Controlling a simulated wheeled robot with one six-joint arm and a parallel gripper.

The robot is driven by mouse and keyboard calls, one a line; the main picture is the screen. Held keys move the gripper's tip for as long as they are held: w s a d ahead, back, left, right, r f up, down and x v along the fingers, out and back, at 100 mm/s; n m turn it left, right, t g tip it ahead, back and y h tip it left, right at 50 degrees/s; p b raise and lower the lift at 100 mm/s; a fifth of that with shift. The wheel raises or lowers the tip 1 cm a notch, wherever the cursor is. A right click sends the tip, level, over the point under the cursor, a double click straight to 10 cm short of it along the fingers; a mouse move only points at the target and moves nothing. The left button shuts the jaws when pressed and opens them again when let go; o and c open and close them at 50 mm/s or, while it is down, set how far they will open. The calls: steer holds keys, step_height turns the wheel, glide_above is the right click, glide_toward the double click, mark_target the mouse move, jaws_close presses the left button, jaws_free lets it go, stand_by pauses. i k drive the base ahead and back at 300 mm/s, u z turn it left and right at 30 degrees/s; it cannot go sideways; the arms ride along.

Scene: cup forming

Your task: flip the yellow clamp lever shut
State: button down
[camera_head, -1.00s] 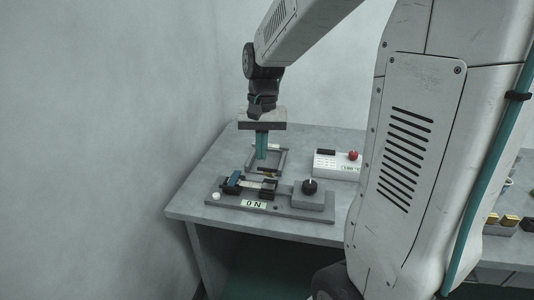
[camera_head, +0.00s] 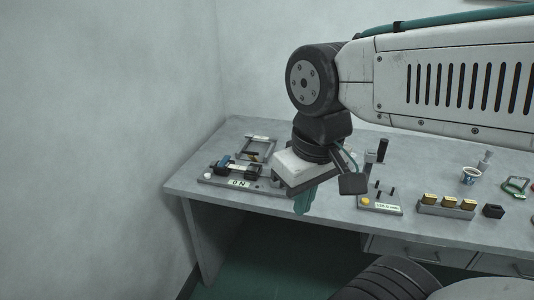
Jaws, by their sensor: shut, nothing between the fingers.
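I cannot make out a yellow clamp lever with certainty. A fixture with an "ON" label (camera_head: 239,184) stands at the left of the bench, with a blue piece (camera_head: 224,161) and dark parts on it. A grey frame (camera_head: 257,139) stands just behind it, with a small yellowish part by it that is too small to read. My gripper (camera_head: 304,205) is shut and empty, its teal fingers pointing down near the bench's front edge, to the right of the fixture. The gripper and its mount hide the fixture's right end.
A base with an upright black handle (camera_head: 383,150), a yellow button (camera_head: 365,200) and a label stands right of my gripper. A wall bounds the left.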

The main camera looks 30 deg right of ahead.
mark_target(250, 155)
steer(key=u, duration=0.6)
steer(key=i, duration=1.05)
steer(key=z, duration=0.6)
